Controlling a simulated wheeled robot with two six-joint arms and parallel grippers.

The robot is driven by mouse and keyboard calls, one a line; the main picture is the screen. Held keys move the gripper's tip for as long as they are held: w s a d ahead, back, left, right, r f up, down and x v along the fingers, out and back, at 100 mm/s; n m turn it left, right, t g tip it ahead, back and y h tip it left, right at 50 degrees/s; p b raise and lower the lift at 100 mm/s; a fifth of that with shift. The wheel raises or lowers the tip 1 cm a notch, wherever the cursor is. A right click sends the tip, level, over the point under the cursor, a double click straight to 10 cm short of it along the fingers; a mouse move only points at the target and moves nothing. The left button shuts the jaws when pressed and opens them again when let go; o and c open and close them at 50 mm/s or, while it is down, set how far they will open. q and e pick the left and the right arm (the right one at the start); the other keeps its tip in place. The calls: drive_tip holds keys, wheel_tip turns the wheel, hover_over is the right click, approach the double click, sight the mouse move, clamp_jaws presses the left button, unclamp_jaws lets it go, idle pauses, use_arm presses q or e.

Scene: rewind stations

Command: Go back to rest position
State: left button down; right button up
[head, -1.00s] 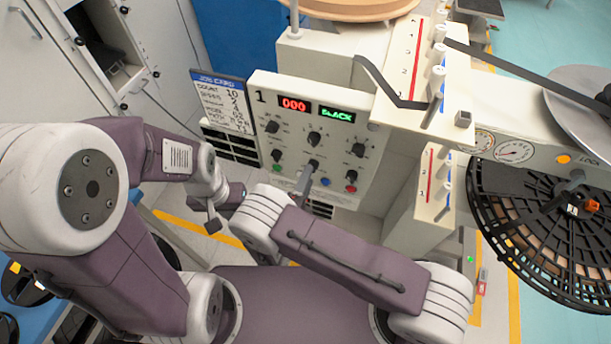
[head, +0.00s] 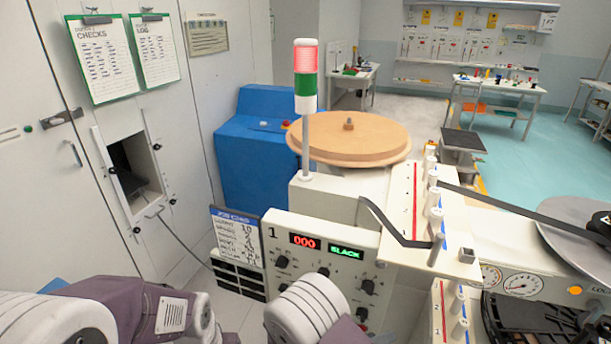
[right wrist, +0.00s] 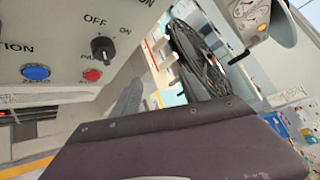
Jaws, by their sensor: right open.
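My right arm (head: 300,312) shows at the bottom of the head view, in front of the control panel (head: 300,261). Its gripper is hidden or below the frame there. In the right wrist view a grey finger of the right gripper (right wrist: 128,100) shows below the panel's black knob (right wrist: 103,48), apart from it. Nothing is seen held. My left arm (head: 172,316) enters at the lower left, and its gripper is out of view. The panel reads "000" in red and "SLACK" in green.
A stack light (head: 306,88) and a tan round platter (head: 349,138) stand behind the panel. A blue cabinet (head: 262,150) is farther back. Gauges (head: 522,284) and a metal reel (head: 580,240) are at the right. Grey lockers (head: 70,200) line the left.

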drive_tip(key=s+d+r+m+g+y, duration=0.1)
drive_tip(key=s+d+m+g+y, duration=0.15)
drive_tip(key=s+m+g, duration=0.4)
drive_tip(key=s+d+r+m+g+y, duration=0.1)
drive_tip(key=s+d+m+g+y, duration=0.2)
drive_tip(key=m, duration=0.7)
drive_tip(key=a+r+m+t+y, duration=0.2)
drive_tip(key=m+y, duration=0.1)
drive_tip(key=m, duration=0.6)
drive_tip(key=a+r+m+t+y+p, duration=0.1)
drive_tip(key=m+y, duration=0.3)
drive_tip(key=m, duration=0.5)
drive_tip(key=shift+w+a+r+t, duration=0.4)
drive_tip(key=shift+a+r+t, duration=0.35)
drive_tip(key=shift+a, duration=0.1)
